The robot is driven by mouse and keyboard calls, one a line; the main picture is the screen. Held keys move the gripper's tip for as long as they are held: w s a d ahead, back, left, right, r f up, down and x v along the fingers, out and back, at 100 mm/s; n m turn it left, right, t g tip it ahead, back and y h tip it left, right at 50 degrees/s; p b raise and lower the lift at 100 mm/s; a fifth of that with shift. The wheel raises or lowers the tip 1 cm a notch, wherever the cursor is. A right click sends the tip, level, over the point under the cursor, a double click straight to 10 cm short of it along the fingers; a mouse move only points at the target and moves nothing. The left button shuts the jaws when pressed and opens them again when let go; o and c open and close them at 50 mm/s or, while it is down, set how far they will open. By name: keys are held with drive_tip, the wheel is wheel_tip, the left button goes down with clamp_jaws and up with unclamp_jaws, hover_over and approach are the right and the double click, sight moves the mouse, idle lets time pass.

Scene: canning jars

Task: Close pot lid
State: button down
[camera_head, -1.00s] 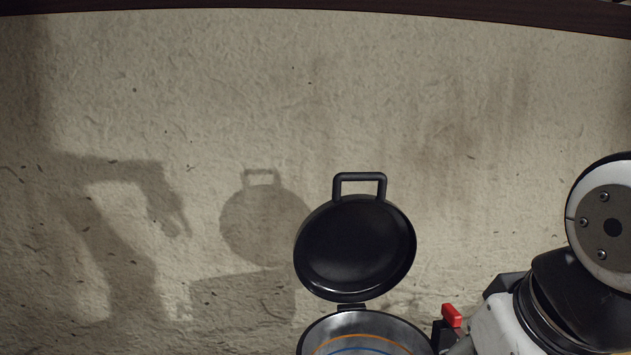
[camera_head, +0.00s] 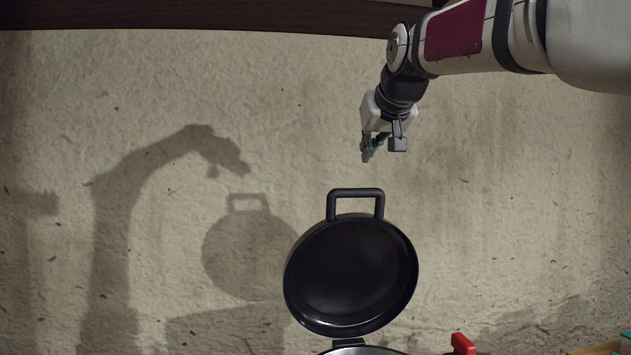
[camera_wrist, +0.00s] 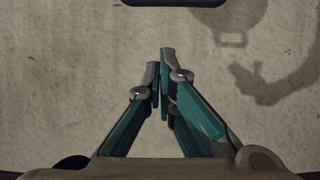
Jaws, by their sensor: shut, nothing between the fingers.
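The black pot lid (camera_head: 350,275) stands open, raised upright on its hinge at the back of the pot, with its handle (camera_head: 355,193) at the top. The pot (camera_head: 362,350) shows only as a strip of metal rim at the bottom edge of the head view; the rest is out of frame. My gripper (camera_head: 375,158) is above the lid handle and slightly to its right, apart from it. In the wrist view its fingers (camera_wrist: 164,75) meet, empty. A dark bar at the top of the wrist view (camera_wrist: 175,2) looks like part of the handle.
A red piece (camera_head: 462,344) is right of the pot rim. A wooden-edged item (camera_head: 600,349) shows at the bottom right corner. The pale textured wall (camera_head: 150,100) behind carries shadows of my arm and the lid. The space around the lid is clear.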

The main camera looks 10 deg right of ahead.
drive_tip(key=x, duration=0.2)
drive_tip(key=f+p+x, duration=0.1)
drive_tip(key=x, duration=0.2)
drive_tip(key=p+x, duration=0.1)
drive_tip(key=x, duration=0.2)
drive_tip(key=shift+s+f, duration=0.25)
drive_tip(key=shift+s, duration=0.05)
drive_tip(key=shift+s+f, duration=0.45)
drive_tip(key=shift+s, duration=0.3)
drive_tip(key=shift+s, duration=0.1)
